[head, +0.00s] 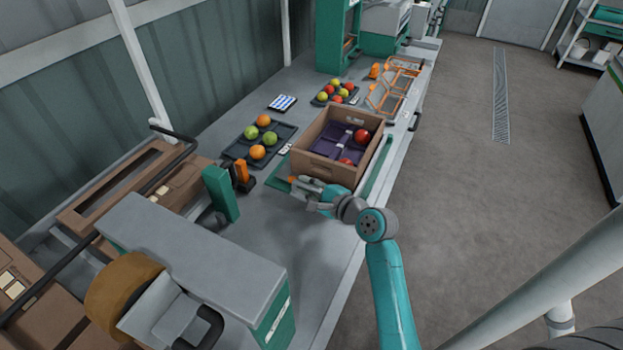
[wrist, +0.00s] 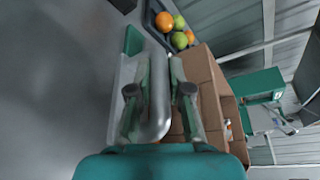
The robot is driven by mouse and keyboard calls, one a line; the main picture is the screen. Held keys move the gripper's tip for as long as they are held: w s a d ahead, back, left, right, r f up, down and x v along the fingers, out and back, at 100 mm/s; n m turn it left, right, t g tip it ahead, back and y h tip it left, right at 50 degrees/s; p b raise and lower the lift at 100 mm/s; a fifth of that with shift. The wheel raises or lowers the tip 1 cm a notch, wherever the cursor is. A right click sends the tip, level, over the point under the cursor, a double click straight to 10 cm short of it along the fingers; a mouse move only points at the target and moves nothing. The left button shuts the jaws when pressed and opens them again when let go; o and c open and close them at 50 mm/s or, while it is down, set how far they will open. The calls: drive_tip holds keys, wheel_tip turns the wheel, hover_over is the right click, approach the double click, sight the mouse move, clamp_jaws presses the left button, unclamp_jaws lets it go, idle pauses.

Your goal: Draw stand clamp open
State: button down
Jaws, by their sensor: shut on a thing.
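The green stand (head: 376,172) sits on the bench under an open brown carton (head: 350,172), with its edge showing along the carton's right side. My gripper (head: 304,185) is at the carton's near end, low over the bench. In the wrist view my gripper (wrist: 159,72) has its two fingers on either side of a grey rounded bar (wrist: 157,105), which seems to be the stand's clamp. It is shut on this bar, beside the carton wall (wrist: 205,90). A small orange tip (head: 291,179) shows by the fingers. The rest of the clamp is hidden by my gripper.
The carton holds a purple insert (head: 330,140) and red tomatoes (head: 361,136). A dark tray (head: 241,153) of orange and green fruit lies to its left. An orange and black tool (head: 241,175) and a grey machine (head: 190,245) stand nearer. Bare bench lies before the gripper.

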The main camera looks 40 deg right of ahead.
drive_tip(key=shift+s+a+f, duration=0.1)
drive_tip(key=shift+s+a, duration=0.05)
drive_tip(key=shift+a, duration=0.3)
drive_tip(key=c, duration=1.4)
unclamp_jaws()
drive_tip(key=shift+a, duration=0.1)
drive_tip(key=shift+o, duration=0.2)
drive_tip(key=v, duration=1.2)
